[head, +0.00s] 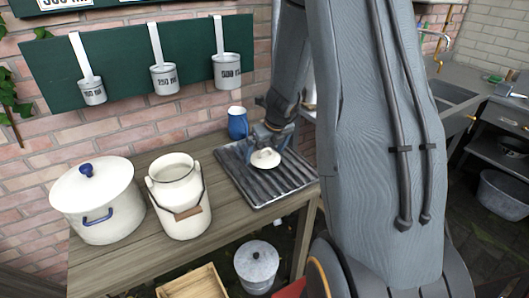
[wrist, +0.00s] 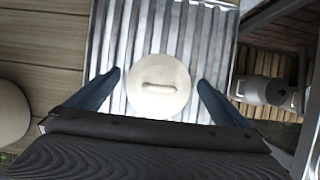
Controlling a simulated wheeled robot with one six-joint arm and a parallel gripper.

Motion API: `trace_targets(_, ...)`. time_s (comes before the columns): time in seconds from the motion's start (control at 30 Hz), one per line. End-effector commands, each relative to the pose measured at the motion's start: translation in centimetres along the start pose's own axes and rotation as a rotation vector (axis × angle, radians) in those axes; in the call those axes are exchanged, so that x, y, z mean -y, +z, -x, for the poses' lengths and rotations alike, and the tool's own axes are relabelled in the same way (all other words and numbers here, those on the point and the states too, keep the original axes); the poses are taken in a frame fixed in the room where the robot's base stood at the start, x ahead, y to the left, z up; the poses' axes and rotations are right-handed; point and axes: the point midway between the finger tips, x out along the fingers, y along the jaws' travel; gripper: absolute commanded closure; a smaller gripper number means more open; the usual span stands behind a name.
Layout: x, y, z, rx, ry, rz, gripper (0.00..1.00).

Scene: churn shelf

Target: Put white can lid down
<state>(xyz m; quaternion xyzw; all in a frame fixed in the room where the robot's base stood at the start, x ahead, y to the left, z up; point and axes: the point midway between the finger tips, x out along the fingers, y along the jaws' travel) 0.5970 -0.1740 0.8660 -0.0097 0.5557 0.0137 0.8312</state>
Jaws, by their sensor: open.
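The white can lid (head: 266,159) lies on the ridged metal drain tray (head: 258,195) on the wooden bench. In the wrist view the lid (wrist: 159,87) is seen from above, with its bar handle on top, on the tray's ridges (wrist: 205,40). My gripper (wrist: 158,82) is open, its two blue fingers apart on either side of the lid with clear gaps. In the head view my gripper (head: 275,130) is just behind the lid and partly hidden by my arm. The white can (head: 180,195) stands open, without a lid, left of the tray.
A white pot (head: 97,205) with a blue-knobbed lid stands at the bench's left. A blue jug (head: 237,123) stands behind the tray near the wall. Three measuring cups, one of them the right cup (head: 227,70), hang on a green board. A lidded grey pail (head: 257,262) is below the bench.

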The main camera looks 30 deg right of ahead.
Motion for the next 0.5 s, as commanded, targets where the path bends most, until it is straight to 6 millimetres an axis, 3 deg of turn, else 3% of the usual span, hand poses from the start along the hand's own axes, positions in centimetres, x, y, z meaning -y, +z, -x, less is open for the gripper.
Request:
trace_targets(0.17,0.0,0.2,2.2,0.002,0.0,0.001,0.0)
trace_targets(0.5,0.1,0.2,9.0,0.003,-0.001,0.001,0.0)
